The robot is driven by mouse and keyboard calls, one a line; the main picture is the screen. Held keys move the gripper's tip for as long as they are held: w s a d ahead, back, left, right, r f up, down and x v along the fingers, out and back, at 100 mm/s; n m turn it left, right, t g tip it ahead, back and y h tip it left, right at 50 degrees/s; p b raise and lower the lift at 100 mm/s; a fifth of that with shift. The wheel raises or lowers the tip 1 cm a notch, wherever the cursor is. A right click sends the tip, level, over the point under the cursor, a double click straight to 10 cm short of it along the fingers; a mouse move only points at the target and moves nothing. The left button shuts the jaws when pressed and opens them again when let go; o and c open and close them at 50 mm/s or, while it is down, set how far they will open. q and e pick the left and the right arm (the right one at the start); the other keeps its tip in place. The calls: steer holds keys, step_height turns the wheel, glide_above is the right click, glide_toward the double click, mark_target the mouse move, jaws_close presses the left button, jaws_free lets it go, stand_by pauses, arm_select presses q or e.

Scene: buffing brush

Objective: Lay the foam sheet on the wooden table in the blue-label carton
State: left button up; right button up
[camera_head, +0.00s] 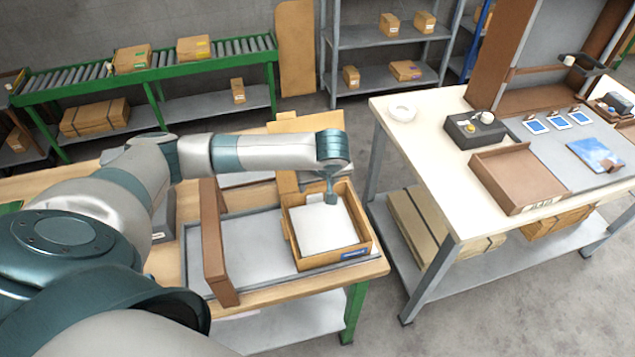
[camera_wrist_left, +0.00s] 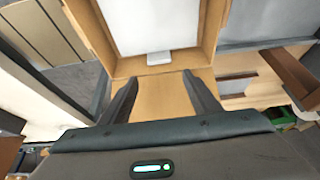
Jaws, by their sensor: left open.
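The open cardboard carton (camera_head: 312,264) with a blue label (camera_head: 355,253) stands on a grey tray area on the wooden table (camera_head: 372,268). The white foam sheet (camera_head: 322,232) is inside it and looks flat; its depth is hard to judge. My left gripper (camera_head: 331,196) is over the carton's back right part, pointing down. In the left wrist view my open left gripper (camera_wrist_left: 160,77) has nothing between its fingers. The carton wall (camera_wrist_left: 155,68) and the white sheet (camera_wrist_left: 160,22) are just beyond the fingertips. My right gripper is not in view.
A brown upright panel (camera_head: 213,240) stands left of the carton. A white-topped bench (camera_head: 430,145) with a brown tray (camera_head: 515,178) is to the right. A green roller conveyor (camera_head: 75,78) and grey shelves (camera_head: 385,68) stand behind. A floor gap separates table and bench.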

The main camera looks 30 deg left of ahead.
arm_select(q)
steer(key=shift+r, duration=0.1)
steer(key=b+v, duration=0.1)
steer(key=v, duration=1.1)
stand_by(0.4)
steer(key=shift+d, duration=0.1)
